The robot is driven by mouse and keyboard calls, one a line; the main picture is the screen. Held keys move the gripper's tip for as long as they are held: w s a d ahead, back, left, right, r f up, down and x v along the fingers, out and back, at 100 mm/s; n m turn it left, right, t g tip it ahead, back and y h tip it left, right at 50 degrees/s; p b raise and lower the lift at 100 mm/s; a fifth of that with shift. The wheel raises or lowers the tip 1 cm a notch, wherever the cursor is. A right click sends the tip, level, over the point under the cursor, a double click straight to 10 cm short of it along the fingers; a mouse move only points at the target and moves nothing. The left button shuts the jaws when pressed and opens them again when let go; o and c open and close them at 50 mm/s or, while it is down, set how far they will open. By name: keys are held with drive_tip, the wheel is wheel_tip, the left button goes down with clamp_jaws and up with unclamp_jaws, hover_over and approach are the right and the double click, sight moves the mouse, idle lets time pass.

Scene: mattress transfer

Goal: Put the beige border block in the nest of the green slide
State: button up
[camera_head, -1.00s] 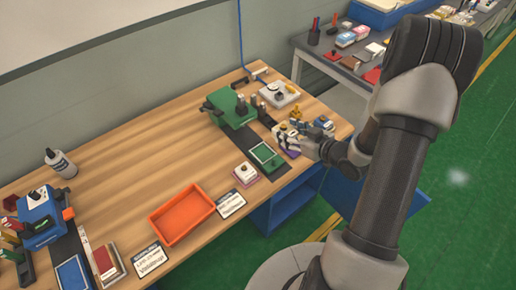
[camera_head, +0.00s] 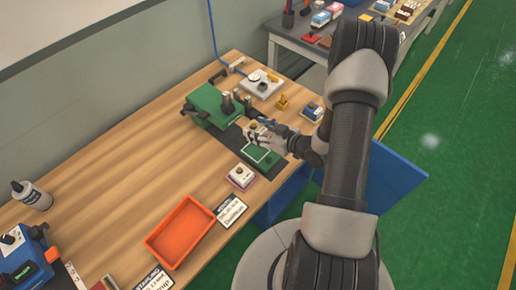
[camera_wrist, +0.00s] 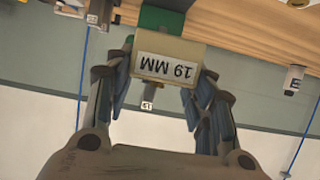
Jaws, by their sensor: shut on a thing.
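My gripper (camera_head: 264,137) is over the far part of the green slide (camera_head: 258,156), close to the green machine (camera_head: 212,104). The slide has a pale-edged nest, partly hidden by my gripper and what it holds. In the wrist view my gripper (camera_wrist: 162,78) is shut on the beige border block (camera_wrist: 182,49), with a finger on each side. The block's white label reads "19 MM" and shows upside down. I cannot tell the gap between block and slide.
A block on a pink mat (camera_head: 241,177) stands near the slide, with an orange tray (camera_head: 181,232) beyond it. A blue block (camera_head: 313,112) and a yellow piece (camera_head: 282,103) are to the right of the machine.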

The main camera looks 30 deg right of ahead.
wheel_tip(320, 180, down, 10)
drive_tip(key=shift+r+b, duration=0.25)
drive_tip(key=shift+b, duration=0.75)
drive_tip(key=shift+f, duration=0.1)
drive_tip(key=o, duration=1.1)
